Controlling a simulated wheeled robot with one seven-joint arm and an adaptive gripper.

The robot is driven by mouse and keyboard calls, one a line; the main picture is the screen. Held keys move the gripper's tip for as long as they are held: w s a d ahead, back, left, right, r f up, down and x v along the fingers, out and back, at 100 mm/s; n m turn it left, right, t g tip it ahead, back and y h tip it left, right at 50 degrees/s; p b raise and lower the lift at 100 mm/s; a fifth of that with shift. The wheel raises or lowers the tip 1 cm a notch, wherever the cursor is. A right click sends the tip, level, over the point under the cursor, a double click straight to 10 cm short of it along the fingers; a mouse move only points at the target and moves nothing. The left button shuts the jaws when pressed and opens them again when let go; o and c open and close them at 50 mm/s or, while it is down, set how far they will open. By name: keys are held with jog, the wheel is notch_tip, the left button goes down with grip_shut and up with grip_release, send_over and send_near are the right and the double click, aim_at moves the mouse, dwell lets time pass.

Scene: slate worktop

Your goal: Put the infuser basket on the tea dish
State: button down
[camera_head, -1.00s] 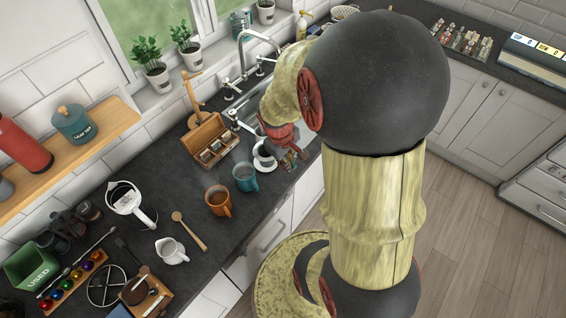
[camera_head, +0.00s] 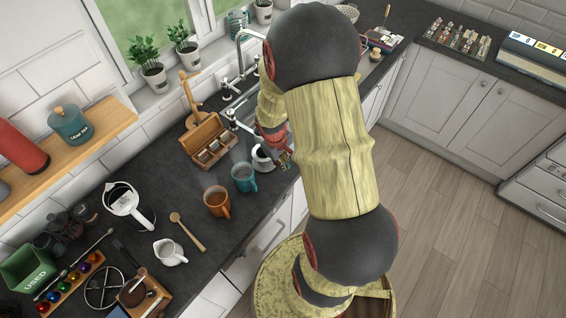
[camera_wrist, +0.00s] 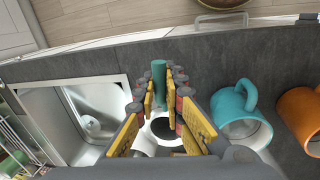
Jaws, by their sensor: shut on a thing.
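My gripper (camera_head: 284,160) reaches down near the sink's front side. In the wrist view my gripper (camera_wrist: 160,98) is shut on an upright teal-green piece, which I take to be the handle of the infuser basket (camera_wrist: 158,73). The basket's lower part is hidden between the fingers. A white round vessel with a dark inside (camera_wrist: 163,127) shows between and behind the fingers. In the head view a white vessel (camera_head: 262,164) stands just left of my gripper. I cannot tell which part of it is the tea dish, or whether the held piece touches it.
A teal mug (camera_head: 244,178) and an orange mug (camera_head: 217,202) stand to the left in the head view. A wooden box (camera_head: 207,142) is behind them. The sink (camera_wrist: 100,112) is left in the wrist view. The worktop's front edge is close.

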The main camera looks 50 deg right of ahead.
jog(key=c, duration=2.3)
grip_release()
jog(key=shift+f, duration=0.2)
jog(key=shift+c, duration=0.2)
jog(key=o, duration=0.5)
jog(key=shift+r, duration=0.1)
jog(key=shift+c, duration=0.2)
jog(key=shift+r, duration=0.1)
jog(key=shift+r, duration=0.4)
jog(key=a+r+t, duration=0.1)
jog(key=a+r, duration=0.4)
jog(key=r, duration=0.3)
jog(key=a+r+t+p, duration=0.1)
jog(key=a+r, duration=0.3)
jog(key=r, duration=0.4)
jog(key=a+r+t, duration=0.1)
jog(key=a+r, duration=0.4)
jog(key=r, duration=0.3)
jog(key=s+a+r+t+y, duration=0.1)
jog(key=s+a+r, duration=0.3)
jog(key=a, duration=0.2)
jog(key=s+a+r+t+y, duration=0.1)
jog(key=s+a+r, duration=0.3)
jog(key=a+r, duration=0.1)
jog(key=shift+a+t, duration=0.3)
jog(key=shift+a, duration=0.15)
